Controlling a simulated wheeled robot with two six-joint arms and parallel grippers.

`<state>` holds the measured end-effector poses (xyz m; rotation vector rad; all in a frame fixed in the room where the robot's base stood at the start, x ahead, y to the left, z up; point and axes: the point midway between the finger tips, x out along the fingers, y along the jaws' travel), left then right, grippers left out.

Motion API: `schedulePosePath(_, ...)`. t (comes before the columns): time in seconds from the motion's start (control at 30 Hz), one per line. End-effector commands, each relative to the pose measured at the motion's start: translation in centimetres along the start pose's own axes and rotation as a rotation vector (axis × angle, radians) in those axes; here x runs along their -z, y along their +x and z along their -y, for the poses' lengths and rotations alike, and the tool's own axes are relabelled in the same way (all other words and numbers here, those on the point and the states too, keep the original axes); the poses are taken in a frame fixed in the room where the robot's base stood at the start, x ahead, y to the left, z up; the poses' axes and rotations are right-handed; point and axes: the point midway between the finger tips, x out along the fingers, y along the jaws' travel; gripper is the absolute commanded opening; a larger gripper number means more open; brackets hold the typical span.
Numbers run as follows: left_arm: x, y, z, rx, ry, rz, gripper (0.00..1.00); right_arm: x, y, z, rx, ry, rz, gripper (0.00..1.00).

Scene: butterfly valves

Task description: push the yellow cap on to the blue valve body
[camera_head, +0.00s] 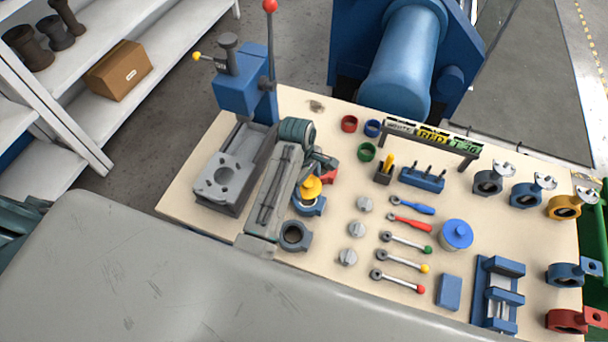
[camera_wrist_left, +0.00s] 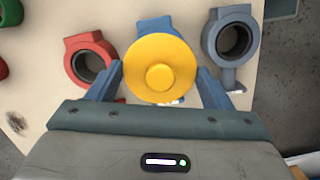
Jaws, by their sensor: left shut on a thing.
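The yellow cap (camera_head: 311,188) is over the blue valve body (camera_head: 312,208), which stands between a red valve body (camera_head: 330,175) and a grey one (camera_head: 295,236). My left gripper (camera_head: 314,177) is shut on the cap, its palm above it. In the left wrist view the cap (camera_wrist_left: 160,68) sits between the two fingers (camera_wrist_left: 158,85) and hides most of the blue valve body (camera_wrist_left: 153,25). I cannot tell whether the cap touches the body or how deep it sits. My right gripper is not in view.
A blue press (camera_head: 240,92) with a grey base stands to the left. Loose rings (camera_head: 366,151), grey knobs (camera_head: 357,229) and levers (camera_head: 402,259) lie to the right. A sign rack (camera_head: 434,136) and more valves (camera_head: 526,195) are farther right.

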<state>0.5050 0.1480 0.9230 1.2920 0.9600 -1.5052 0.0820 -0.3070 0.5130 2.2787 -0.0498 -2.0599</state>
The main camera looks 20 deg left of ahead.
Motion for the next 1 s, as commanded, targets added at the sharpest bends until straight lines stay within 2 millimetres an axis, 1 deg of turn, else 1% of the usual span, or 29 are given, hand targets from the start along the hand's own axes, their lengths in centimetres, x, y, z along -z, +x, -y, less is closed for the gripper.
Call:
schedulePosePath(0.4,0.5,3.0,0.1,0.003,0.001,0.0,0.46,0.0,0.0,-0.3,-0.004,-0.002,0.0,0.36)
schedulePosePath(0.6,0.7,4.4,0.0,0.002,0.002,0.0,0.46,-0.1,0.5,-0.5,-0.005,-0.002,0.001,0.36)
schedulePosePath(0.8,0.8,5.1,0.0,0.003,0.002,0.0,0.46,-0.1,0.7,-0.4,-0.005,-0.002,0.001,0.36)
schedulePosePath(1.0,0.8,5.2,0.0,0.002,0.002,0.0,0.46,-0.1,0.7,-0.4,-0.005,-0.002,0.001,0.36)
